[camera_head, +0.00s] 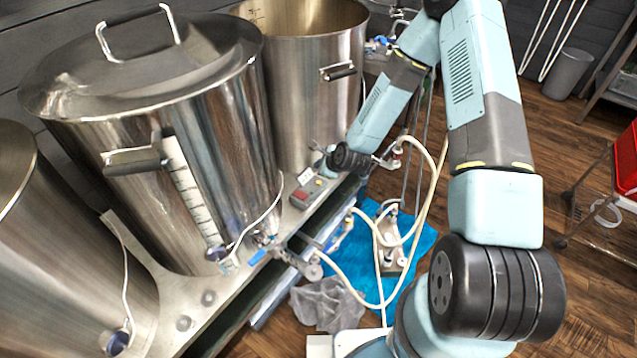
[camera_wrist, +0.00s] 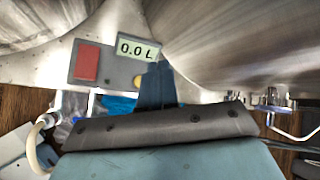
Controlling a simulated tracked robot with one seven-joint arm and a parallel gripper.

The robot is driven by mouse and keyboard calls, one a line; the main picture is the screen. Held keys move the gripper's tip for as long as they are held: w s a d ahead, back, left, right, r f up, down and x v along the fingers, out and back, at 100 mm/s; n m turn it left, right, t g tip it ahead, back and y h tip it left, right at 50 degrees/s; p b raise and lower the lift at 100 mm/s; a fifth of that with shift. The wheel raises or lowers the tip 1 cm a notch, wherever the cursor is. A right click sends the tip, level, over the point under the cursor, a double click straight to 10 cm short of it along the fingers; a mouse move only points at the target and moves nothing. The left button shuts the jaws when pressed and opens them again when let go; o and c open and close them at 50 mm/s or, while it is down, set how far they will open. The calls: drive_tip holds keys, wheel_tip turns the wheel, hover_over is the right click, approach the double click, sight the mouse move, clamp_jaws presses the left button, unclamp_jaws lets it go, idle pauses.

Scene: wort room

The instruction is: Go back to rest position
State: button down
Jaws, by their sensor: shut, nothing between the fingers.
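My gripper (camera_wrist: 158,70) shows in the wrist view with its dark fingers together and nothing between them. The fingertips are just below the display of a grey control box (camera_wrist: 112,66), which reads 0.0 L; I cannot tell whether they touch it. The box has a red button (camera_wrist: 87,63) on its left and a yellow button (camera_wrist: 138,81) partly beside the fingers. In the head view the arm reaches over and down to the control box (camera_head: 307,190), which sits on the metal stand between the kettles. The fingers are small there and hard to make out.
A lidded steel kettle (camera_head: 90,100) and an open one (camera_head: 305,80) stand close to the box. Pale hoses (camera_head: 425,210) loop near my forearm. A blue cloth (camera_head: 415,250) and grey rag (camera_head: 325,300) lie below. Wooden floor (camera_head: 560,140) shows at right.

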drive_tip(key=shift+r, duration=0.1)
drive_tip(key=s+d+r+n+h, duration=0.15)
drive_tip(key=d+r+n, duration=0.25)
drive_tip(key=r, duration=0.6)
drive_tip(key=s+d+r+n+g+h, duration=0.15)
drive_tip(key=d+r+n, duration=0.25)
drive_tip(key=r, duration=0.7)
drive_tip(key=s+d+r+n+h, duration=0.1)
drive_tip(key=s+d+r+n, duration=0.3)
drive_tip(key=r, duration=0.6)
drive_tip(key=s+d+r+n, duration=0.4)
drive_tip(key=s+r, duration=0.5)
drive_tip(key=s, duration=0.4)
drive_tip(key=s+d+r+n+h, duration=0.1)
drive_tip(key=s+d+r+n, duration=0.3)
drive_tip(key=s+r, duration=0.5)
drive_tip(key=s, duration=0.4)
drive_tip(key=shift+d, duration=0.25)
drive_tip(key=c, duration=1.8)
unclamp_jaws()
drive_tip(key=shift+g, duration=0.25)
